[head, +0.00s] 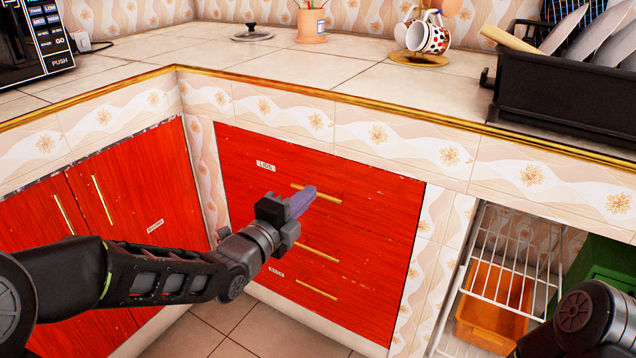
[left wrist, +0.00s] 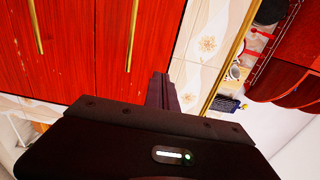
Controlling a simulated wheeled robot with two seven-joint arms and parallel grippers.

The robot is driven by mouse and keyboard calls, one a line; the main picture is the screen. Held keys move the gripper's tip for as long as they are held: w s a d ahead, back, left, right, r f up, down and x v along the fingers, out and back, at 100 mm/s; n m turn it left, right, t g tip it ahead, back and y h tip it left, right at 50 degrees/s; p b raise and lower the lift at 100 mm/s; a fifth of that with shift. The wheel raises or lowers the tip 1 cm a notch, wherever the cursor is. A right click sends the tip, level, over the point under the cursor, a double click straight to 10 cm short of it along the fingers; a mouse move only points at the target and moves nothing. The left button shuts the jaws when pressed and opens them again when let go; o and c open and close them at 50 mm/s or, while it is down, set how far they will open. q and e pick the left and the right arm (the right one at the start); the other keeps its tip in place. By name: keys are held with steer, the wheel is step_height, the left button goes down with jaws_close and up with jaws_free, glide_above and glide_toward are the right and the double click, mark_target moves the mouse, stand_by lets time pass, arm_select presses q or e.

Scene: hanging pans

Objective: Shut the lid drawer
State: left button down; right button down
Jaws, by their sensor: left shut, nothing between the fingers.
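The lid drawer (head: 245,148) is the top red drawer front in the corner cabinet, marked with a small "LIDS" label. Its front looks about flush with the drawers below; I cannot tell if a small gap is left. Its gold handle (head: 325,194) is partly hidden behind my left gripper (head: 304,198). That gripper is shut and empty, its fingers in front of the drawer near the handle. I cannot tell whether they touch. My right gripper is out of view.
More drawers with gold handles (head: 318,289) lie below. Red cabinet doors (head: 120,190) stand at left. The counter (head: 300,62) above holds a pot lid (head: 246,35), mug stand (head: 418,60) and black dish rack (head: 560,95). A white wire rack (head: 508,270) is at lower right.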

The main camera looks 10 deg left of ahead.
arm_select(q)
steer(key=v, duration=0.2)
steer(key=shift+s+a, duration=0.1)
steer(key=shift+s, duration=0.25)
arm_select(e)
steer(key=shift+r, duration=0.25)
